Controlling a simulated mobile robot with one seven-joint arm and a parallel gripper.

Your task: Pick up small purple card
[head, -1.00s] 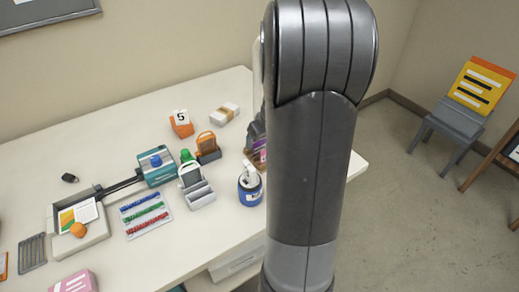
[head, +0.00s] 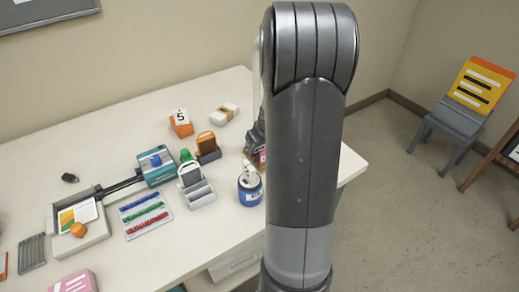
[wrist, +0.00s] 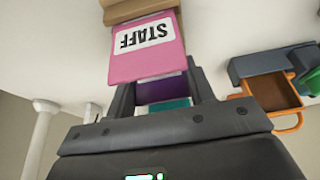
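In the wrist view, the small purple card (wrist: 161,91) shows as a dark purple strip between the two fingers of my gripper (wrist: 161,97). My gripper's fingers stand apart, one on each side of the purple card; whether they touch its edges is unclear. Behind it is a larger pink card marked "STAFF" (wrist: 148,48). A teal piece (wrist: 169,105) shows on the near side of the purple card. In the head view, the pink card (head: 263,159) shows at the arm's left edge; the purple card is hidden by my arm.
An orange-handled dark holder (wrist: 272,92) stands close right of my gripper in the wrist view. The table's right edge (head: 352,166) is near.

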